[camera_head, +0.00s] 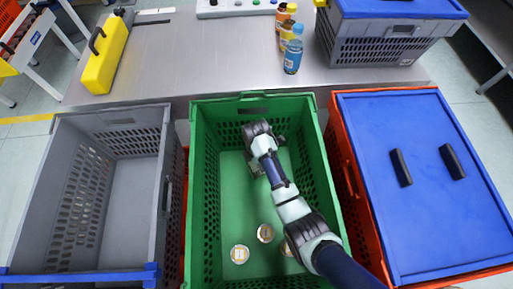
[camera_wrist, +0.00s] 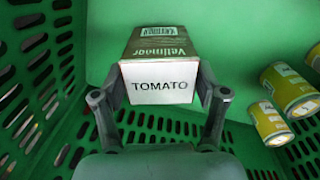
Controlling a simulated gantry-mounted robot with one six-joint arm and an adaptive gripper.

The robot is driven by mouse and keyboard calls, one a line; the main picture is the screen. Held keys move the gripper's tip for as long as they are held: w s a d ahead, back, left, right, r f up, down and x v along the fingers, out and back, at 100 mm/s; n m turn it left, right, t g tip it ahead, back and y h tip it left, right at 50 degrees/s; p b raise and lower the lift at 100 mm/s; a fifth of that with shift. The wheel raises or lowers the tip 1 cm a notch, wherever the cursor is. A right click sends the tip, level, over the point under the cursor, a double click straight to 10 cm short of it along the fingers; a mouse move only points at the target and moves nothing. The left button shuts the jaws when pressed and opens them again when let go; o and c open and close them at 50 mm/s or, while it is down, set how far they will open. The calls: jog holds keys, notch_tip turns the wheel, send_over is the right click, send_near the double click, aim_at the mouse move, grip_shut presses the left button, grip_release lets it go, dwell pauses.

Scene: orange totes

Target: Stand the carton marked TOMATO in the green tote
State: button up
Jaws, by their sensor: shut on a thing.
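The carton marked TOMATO (camera_wrist: 158,84) shows in the wrist view, with a white lettered end facing the camera and a green-brown printed side. My gripper (camera_wrist: 158,98) is shut on it, one finger at each side of the white end. The green tote (camera_head: 205,190) stands in the middle of the head view. My gripper (camera_head: 262,165) is inside its outline, towards the far end. The carton is mostly hidden by my arm there. I cannot tell whether it touches the tote floor.
Several round-topped cans (camera_head: 240,254) stand in the near part of the green tote. A grey tote (camera_head: 160,150) is to the left; a blue-lidded red tote (camera_head: 410,120) is to the right. Bottles (camera_head: 292,57) and a grey crate (camera_head: 370,50) stand on the table behind.

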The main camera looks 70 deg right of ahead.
notch_tip(320, 180, down, 4)
jog(key=shift+r+b, duration=0.25)
jog(key=shift+b, duration=0.5)
jog(key=shift+f, duration=0.1)
jog(key=o, duration=1.4)
notch_tip(320, 180, up, 12)
jog(key=p, duration=0.7)
